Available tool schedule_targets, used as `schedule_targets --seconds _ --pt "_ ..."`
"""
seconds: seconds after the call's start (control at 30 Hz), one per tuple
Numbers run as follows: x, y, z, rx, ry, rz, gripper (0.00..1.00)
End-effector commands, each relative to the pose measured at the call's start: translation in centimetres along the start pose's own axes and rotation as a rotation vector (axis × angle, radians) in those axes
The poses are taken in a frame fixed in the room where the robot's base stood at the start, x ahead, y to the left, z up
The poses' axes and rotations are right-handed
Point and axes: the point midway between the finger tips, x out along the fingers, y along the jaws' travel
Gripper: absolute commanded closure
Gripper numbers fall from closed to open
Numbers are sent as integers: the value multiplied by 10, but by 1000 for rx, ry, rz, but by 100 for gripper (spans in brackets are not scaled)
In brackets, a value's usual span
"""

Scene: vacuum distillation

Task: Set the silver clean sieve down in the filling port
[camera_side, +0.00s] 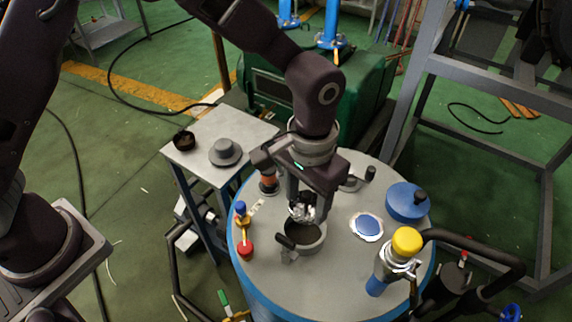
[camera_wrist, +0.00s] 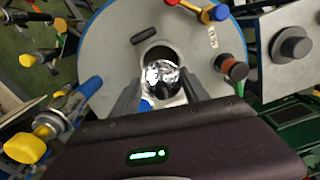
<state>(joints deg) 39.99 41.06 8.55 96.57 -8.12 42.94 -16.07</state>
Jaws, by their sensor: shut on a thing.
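My gripper (camera_side: 303,203) is shut on the silver sieve (camera_side: 301,212), a shiny crumpled-looking piece. It is held just above the filling port (camera_side: 306,238), a round dark opening with a grey rim on the drum-like vessel's top. In the wrist view the sieve (camera_wrist: 161,77) sits between the two fingers (camera_wrist: 160,95) and covers the near part of the port (camera_wrist: 158,49), whose dark far part shows beyond it. I cannot tell whether the sieve's lower edge is inside the rim.
A black handle (camera_side: 285,242) stands at the port's front left. On the vessel top (camera_side: 340,275) are a red-blue-yellow valve (camera_side: 243,228), a blue-centred disc (camera_side: 367,226), a blue lid (camera_side: 407,202) and a yellow-capped fitting (camera_side: 406,242). A side table (camera_side: 205,170) holds a grey hat-shaped part (camera_side: 225,152) and a dark cup (camera_side: 184,140).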

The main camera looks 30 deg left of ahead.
Motion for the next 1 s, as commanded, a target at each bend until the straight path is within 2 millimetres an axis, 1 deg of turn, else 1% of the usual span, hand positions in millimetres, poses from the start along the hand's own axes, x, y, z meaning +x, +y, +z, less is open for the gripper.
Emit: schedule_targets --seconds 0.17,0.4,0.53,0.7,1.0 --pt "14 0 0 -1 -2 0 88" --pt "38 0 0 -1 -3 0 88" --pt "48 0 0 -1 -2 0 88" --pt "54 0 0 -1 -1 0 88" --pt "54 0 0 -1 0 0 88"
